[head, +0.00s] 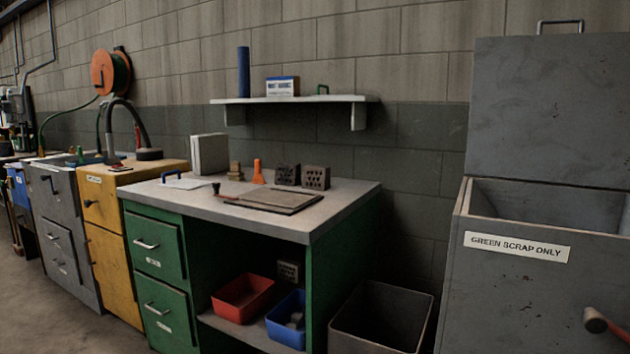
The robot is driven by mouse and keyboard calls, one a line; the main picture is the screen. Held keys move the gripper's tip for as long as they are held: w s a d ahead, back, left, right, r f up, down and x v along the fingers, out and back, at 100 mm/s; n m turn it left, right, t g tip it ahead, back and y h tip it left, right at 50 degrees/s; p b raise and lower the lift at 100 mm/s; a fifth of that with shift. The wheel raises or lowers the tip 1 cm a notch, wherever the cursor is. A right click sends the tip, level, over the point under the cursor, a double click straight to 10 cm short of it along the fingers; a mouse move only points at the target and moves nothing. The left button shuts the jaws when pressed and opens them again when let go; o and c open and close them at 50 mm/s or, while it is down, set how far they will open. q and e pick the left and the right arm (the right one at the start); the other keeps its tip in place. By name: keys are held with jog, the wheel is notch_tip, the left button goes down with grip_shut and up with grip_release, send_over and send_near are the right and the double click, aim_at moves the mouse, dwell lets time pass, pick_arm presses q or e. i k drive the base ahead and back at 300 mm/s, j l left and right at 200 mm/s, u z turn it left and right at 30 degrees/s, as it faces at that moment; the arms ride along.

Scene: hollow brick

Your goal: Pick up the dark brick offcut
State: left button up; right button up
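Two dark bricks with holes stand side by side at the back of the workbench top: a left dark brick (287,174) and a right dark brick (316,177). Another dark holed brick (288,271) is in the open space under the bench top, behind the bins. Grey pieces (295,320) lie in the blue bin (287,332); I cannot tell what they are. I cannot tell which of these is the offcut. Neither of my grippers is in view.
The green workbench (335,211) also bears a flat board (270,201), an orange bottle (258,172) and tan blocks (236,172). A red bin (243,310) sits below. An open grey scrap box (510,290) and a dark open bin (380,345) stand to the right.

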aim_at(316, 178)
jog(key=i+j, duration=0.35)
jog(key=i+j+z, duration=0.1)
jog(key=i+j, duration=0.15)
jog(key=i+j+z, duration=0.15)
jog(key=j, duration=0.25)
jog(key=i+j+z, duration=0.1)
jog(key=i+j, duration=0.25)
